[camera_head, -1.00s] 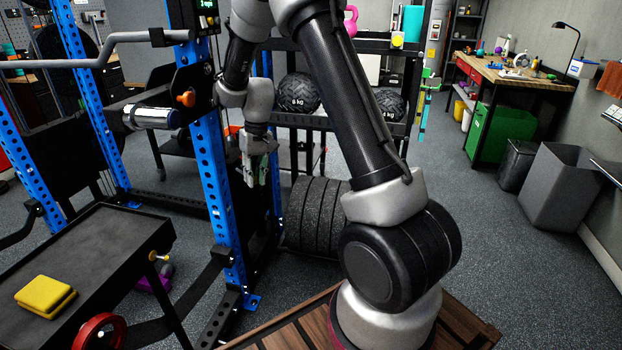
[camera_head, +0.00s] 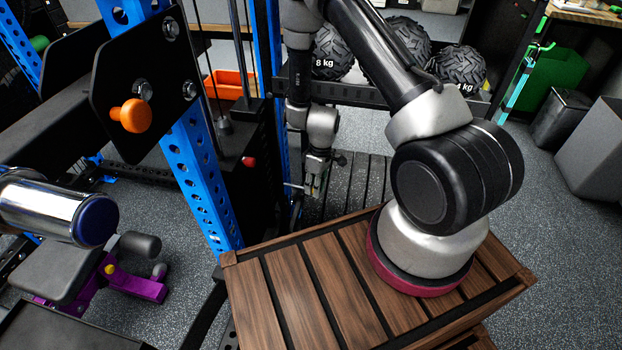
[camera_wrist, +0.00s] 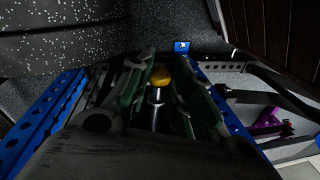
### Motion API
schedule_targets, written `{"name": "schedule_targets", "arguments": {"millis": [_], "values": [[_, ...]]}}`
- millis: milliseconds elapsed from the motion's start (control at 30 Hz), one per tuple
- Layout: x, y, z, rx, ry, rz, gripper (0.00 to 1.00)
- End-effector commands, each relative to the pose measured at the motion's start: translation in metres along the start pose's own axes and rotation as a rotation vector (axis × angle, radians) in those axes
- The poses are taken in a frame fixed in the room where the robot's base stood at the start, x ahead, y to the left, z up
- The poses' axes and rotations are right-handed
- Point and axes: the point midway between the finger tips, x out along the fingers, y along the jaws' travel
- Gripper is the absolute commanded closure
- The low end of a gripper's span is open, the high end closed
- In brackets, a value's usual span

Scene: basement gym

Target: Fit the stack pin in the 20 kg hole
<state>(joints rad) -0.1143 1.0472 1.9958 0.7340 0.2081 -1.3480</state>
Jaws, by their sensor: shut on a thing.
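My gripper (camera_head: 314,187) is low beside the blue rack, to the right of a dark column that looks like the weight stack (camera_head: 252,180). In the wrist view, my gripper's dark green fingers (camera_wrist: 158,100) are shut on a pin with a yellow knob (camera_wrist: 161,77) and a silver shaft. A thin bright rod shows left of the fingertips in the head view, pointing towards the column; I cannot tell whether it enters a hole. The stack's holes and weight labels cannot be read, so the 20 kg hole cannot be made out.
A blue upright (camera_head: 200,165) stands left of the column, with an orange knob (camera_head: 131,115) on a black plate nearby. An orange bin (camera_head: 230,85) and tyre-patterned balls (camera_head: 395,45) lie behind. A wooden slatted platform (camera_head: 300,290) is in front.

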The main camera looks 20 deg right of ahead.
Motion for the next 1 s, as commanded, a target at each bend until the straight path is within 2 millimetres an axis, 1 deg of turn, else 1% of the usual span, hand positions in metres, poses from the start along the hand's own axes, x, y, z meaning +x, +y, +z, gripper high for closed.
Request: {"name": "schedule_targets", "arguments": {"millis": [33, 67, 200, 600, 767, 1000], "values": [[0.008, -0.003, 0.007, -0.018, -0.004, -0.003, 1.0], [0.011, -0.004, 0.01, -0.031, -0.005, -0.004, 1.0], [0.02, -0.006, 0.017, -0.064, -0.005, -0.003, 1.0], [0.02, -0.007, 0.018, -0.068, -0.005, 0.0, 1.0], [0.021, -0.009, 0.008, -0.07, -0.004, 0.0, 1.0], [0.022, -0.016, -0.016, -0.071, -0.004, -0.001, 1.0]]}}
